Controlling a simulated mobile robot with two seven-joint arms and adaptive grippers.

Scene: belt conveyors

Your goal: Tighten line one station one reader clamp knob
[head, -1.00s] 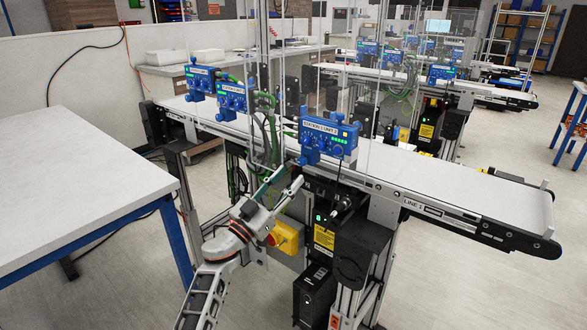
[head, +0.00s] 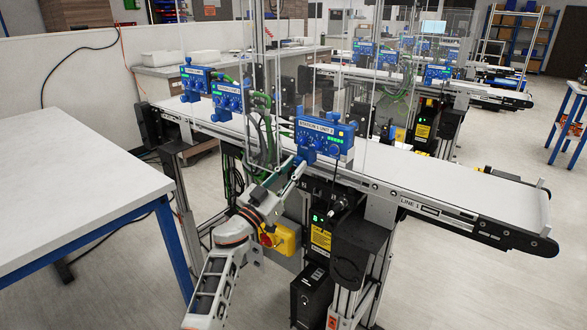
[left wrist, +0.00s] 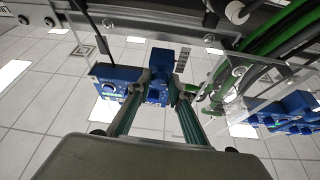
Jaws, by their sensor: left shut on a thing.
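The nearest blue reader unit (head: 325,138), labelled station 1, is mounted above the line 1 belt. My left gripper (head: 297,163) is at its lower left side, with the arm coming up from below. In the left wrist view, the left gripper (left wrist: 156,95) is shut, with a finger on each side of a small blue knob (left wrist: 154,94). The knob is in front of the blue unit (left wrist: 113,84) and below a blue block (left wrist: 161,60). In the head view the knob is hidden by the fingers. My right gripper is not in view.
Two more blue units (head: 229,98) stand farther left along the belt (head: 440,188). Green cables (head: 258,120) and clear panels are close to the left gripper. A yellow box with a red button (head: 284,239) is beside the left wrist. A white table (head: 75,180) stands at left.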

